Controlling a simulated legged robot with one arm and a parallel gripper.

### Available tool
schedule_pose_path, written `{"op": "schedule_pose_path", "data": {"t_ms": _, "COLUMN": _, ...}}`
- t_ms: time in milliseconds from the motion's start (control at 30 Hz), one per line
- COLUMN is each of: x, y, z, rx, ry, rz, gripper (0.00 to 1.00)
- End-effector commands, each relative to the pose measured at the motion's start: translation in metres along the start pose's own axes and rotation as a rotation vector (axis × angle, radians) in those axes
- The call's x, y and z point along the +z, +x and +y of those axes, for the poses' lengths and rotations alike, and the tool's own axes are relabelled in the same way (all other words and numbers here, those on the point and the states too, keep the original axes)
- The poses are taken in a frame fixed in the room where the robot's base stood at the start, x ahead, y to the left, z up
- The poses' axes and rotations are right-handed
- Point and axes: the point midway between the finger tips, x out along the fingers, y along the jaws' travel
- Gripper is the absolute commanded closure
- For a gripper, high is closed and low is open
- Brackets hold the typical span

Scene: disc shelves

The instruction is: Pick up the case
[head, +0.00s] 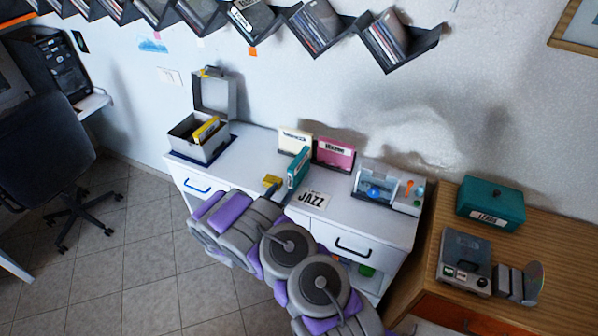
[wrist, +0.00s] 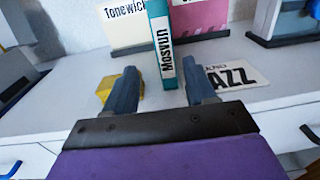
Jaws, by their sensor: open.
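A teal case (head: 298,168) stands upright on the white cabinet top, its spine towards me. In the wrist view the teal case (wrist: 161,50) shows a white label reading "Mosvun". My gripper (wrist: 163,88) is open, with its blue-grey fingers apart. In this view the case shows between and beyond the fingertips; I cannot tell whether they touch it. In the head view my arm hides most of the gripper. A cream case (head: 295,141) and a pink case (head: 335,153) stand behind it.
A yellow block (wrist: 104,88) lies beside the left finger. A JAZZ card (head: 313,199) lies flat at the right. An open grey box (head: 199,140) with yellow cases stands at the left, and a clear-lidded device (head: 382,188) at the right. Disc shelves (head: 400,62) hang above.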

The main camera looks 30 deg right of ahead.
Motion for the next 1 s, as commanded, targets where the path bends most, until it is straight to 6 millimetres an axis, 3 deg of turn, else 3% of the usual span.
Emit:
{"op": "schedule_pose_path", "data": {"t_ms": 267, "x": 0.002, "y": 0.018, "z": -0.002, "rx": -0.001, "ry": 0.000, "rz": -0.002, "gripper": 0.45}}
{"op": "schedule_pose_path", "data": {"t_ms": 600, "x": 0.007, "y": 0.061, "z": -0.008, "rx": -0.001, "ry": 0.001, "rz": -0.001, "gripper": 0.45}}
{"op": "schedule_pose_path", "data": {"t_ms": 867, "x": 0.009, "y": 0.064, "z": -0.007, "rx": 0.002, "ry": -0.002, "rz": -0.002, "gripper": 0.45}}
{"op": "schedule_pose_path", "data": {"t_ms": 1000, "x": 0.008, "y": 0.064, "z": -0.007, "rx": 0.001, "ry": -0.002, "rz": -0.002, "gripper": 0.55}}
